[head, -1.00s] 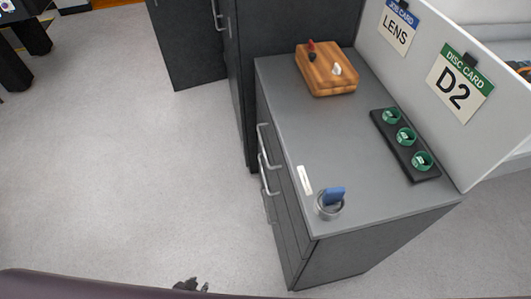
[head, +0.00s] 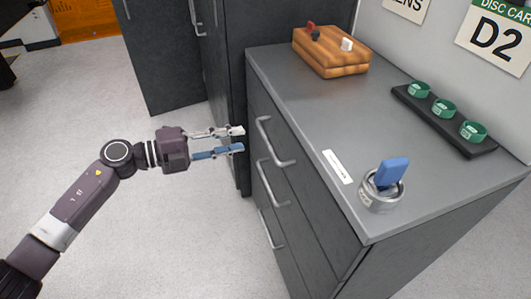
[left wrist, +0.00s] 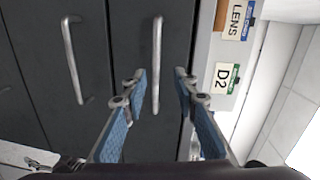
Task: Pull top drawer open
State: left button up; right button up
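The grey cabinet has a stack of drawers facing left in the head view. The top drawer (head: 262,108) is closed, with a metal bar handle (head: 277,142) on its front. In the left wrist view the top handle (left wrist: 157,65) lies ahead, roughly in line with the gap between my fingers. My left gripper (head: 238,140) is open and empty, its blue-padded fingers pointing at the drawer front, apart from the handle. The open fingers also show in the left wrist view (left wrist: 160,88). My right gripper is not in view.
Lower drawer handles (head: 273,184) sit below. On the cabinet top (head: 330,110) are a wooden box (head: 330,62), a black tray (head: 440,125) with green rings, and a metal cup (head: 382,196) holding a blue item. A tall dark cabinet (head: 165,60) stands behind. The floor at left is clear.

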aim_at(268, 140)
pick_arm(q)
jog(key=shift+m+g+y, duration=0.3)
jog(key=shift+m+g, duration=0.4)
jog(key=shift+m, duration=0.2)
jog(key=shift+s+d+b+x, duration=0.1)
jog(key=shift+s+x, duration=0.15)
jog(key=shift+x, duration=1.3)
jog(key=shift+s+d+b+x, duration=0.1)
jog(key=shift+s+b+x, duration=0.1)
jog(key=shift+x, duration=1.3)
jog(key=shift+s+d+b+x, duration=0.1)
jog(key=shift+s+x, duration=0.15)
jog(key=shift+x, duration=1.3)
jog(key=shift+a, duration=0.1)
grip_shut()
